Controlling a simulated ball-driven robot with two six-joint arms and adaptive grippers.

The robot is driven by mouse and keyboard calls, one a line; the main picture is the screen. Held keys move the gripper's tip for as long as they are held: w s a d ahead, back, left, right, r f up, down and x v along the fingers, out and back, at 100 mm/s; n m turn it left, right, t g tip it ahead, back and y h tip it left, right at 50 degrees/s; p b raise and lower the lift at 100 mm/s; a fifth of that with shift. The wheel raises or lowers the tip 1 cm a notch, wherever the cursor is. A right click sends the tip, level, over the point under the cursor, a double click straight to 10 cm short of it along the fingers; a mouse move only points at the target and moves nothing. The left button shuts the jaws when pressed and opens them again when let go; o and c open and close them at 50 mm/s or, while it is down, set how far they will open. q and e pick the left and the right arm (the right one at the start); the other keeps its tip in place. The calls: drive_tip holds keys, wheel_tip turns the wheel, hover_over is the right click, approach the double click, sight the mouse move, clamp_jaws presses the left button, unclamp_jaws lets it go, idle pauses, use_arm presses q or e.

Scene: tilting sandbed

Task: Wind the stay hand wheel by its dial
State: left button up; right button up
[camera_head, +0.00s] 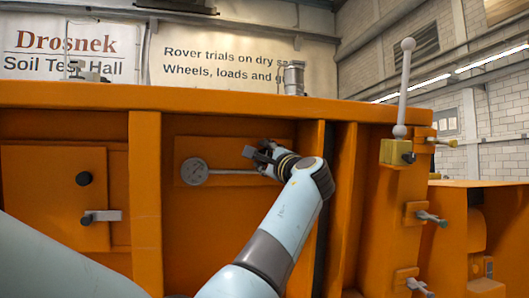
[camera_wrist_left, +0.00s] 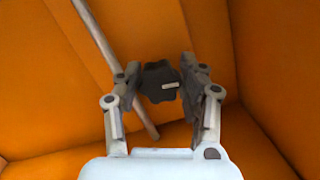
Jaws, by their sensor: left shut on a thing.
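The round grey dial (camera_head: 194,171) is on the orange wall panel in the head view, with a thin pale rod running right from it toward my gripper. My left gripper (camera_head: 260,154) is at the right end of this rod. In the left wrist view, the dark lobed hand wheel (camera_wrist_left: 157,83) with a small pale mark sits between the two fingers, and my left gripper is shut on it. The pale rod (camera_wrist_left: 98,32) passes behind the left finger there. In the head view the wheel is mostly hidden by my gripper. My right gripper is not in view.
Left of the dial is an orange hatch (camera_head: 50,165) with a black knob (camera_head: 84,178) and a latch (camera_head: 102,216). To the right stand upright ribs (camera_head: 340,200) and a lever with a pale ball (camera_head: 408,44) on a yellow block (camera_head: 394,152). Clamp handles stick out below it.

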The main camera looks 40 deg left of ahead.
use_arm(q)
drive_tip(key=shift+f, duration=0.1)
idle(0.5)
drive_tip(key=o, duration=1.1)
drive_tip(key=shift+d, duration=0.1)
drive_tip(key=shift+o, duration=0.4)
drive_tip(key=v, duration=0.8)
